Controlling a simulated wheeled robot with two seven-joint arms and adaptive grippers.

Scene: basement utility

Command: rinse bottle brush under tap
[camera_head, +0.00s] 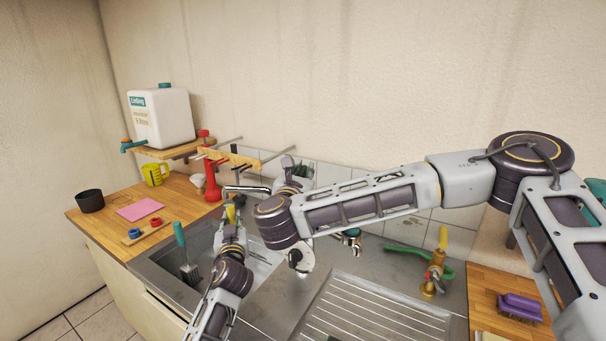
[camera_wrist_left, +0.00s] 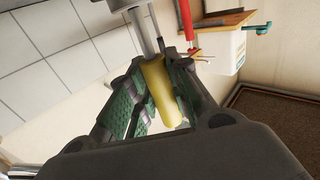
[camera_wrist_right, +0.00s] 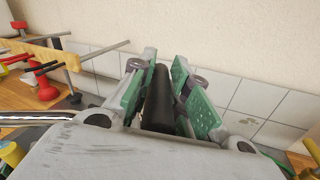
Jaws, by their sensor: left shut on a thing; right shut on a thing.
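My left gripper (camera_head: 231,214) is over the sink (camera_head: 160,272), just below the end of the chrome tap spout (camera_head: 246,189). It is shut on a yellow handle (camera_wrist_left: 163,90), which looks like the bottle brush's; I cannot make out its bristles. My right gripper (camera_head: 289,172) is behind the tap, near the tiled wall. It is shut on a dark cylindrical handle (camera_wrist_right: 158,98), which seems to be the tap's lever. The spout also shows at lower left in the right wrist view (camera_wrist_right: 35,117). My right arm hides the tap's base. I cannot see whether water runs.
A wooden peg rack (camera_head: 235,157) and a red bottle (camera_head: 212,185) are close behind the spout. A ribbed drainboard (camera_head: 375,315) and a brass tap (camera_head: 435,272) with green hose are at right.

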